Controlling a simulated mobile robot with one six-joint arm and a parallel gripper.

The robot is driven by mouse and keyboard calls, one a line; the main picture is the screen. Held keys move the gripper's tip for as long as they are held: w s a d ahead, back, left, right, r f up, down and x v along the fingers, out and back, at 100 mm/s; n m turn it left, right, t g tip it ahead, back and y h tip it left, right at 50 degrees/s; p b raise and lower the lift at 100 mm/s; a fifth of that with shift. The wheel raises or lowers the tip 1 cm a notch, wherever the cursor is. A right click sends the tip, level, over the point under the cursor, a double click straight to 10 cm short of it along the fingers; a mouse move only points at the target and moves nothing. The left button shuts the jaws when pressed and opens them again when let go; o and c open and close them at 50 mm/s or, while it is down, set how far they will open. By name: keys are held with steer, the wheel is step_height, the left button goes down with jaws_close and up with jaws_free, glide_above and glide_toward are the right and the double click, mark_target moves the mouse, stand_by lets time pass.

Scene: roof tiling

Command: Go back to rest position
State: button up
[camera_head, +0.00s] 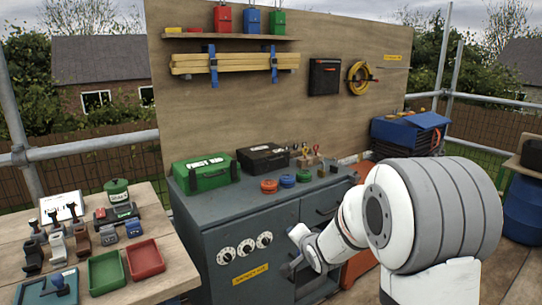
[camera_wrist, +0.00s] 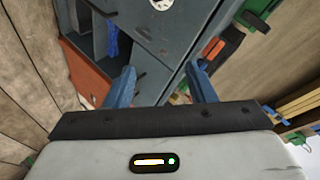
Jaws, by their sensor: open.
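My gripper (camera_wrist: 161,72) shows in the wrist view with its two blue-grey fingers spread apart and nothing between them. The grey cabinet (camera_wrist: 172,50) lies beyond the fingers, seen at a steep tilt. In the head view my white and grey arm reaches from the right across the front of the cabinet (camera_head: 212,245). Its far end is in front of the cabinet's lower doors, and the fingers are hard to make out there. An open compartment with something blue (camera_wrist: 111,40) inside shows in the wrist view.
A green first aid case (camera_head: 206,175), a black case (camera_head: 263,158) and several round tins stand on the cabinet top. A wooden table (camera_head: 165,205) with trays and tools is at left. Scaffold rails (camera_head: 90,147) border the place.

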steer(key=s+d+r+n+g+h+p, duration=0.1)
steer(key=s+d+r+n+g+p, duration=0.15)
steer(key=s+r, duration=0.45)
steer(key=s+d+r+n+g+h+p, duration=0.1)
steer(key=s+d+r+g+h+p, duration=0.1)
steer(key=s+d+r+p, duration=0.45)
steer(key=s+a+r+n+g+p, duration=0.1)
steer(key=s+r+n+g, duration=0.1)
steer(key=s, duration=0.8)
steer(key=s+a+r+n+g+p, duration=0.1)
steer(key=s+n+g, duration=0.1)
steer(key=s, duration=0.8)
steer(key=shift+s+r+n, duration=0.3)
steer(key=shift+r+n, duration=0.05)
steer(key=shift+n, duration=0.1)
steer(key=shift+g, duration=0.25)
steer(key=shift+c, duration=0.2)
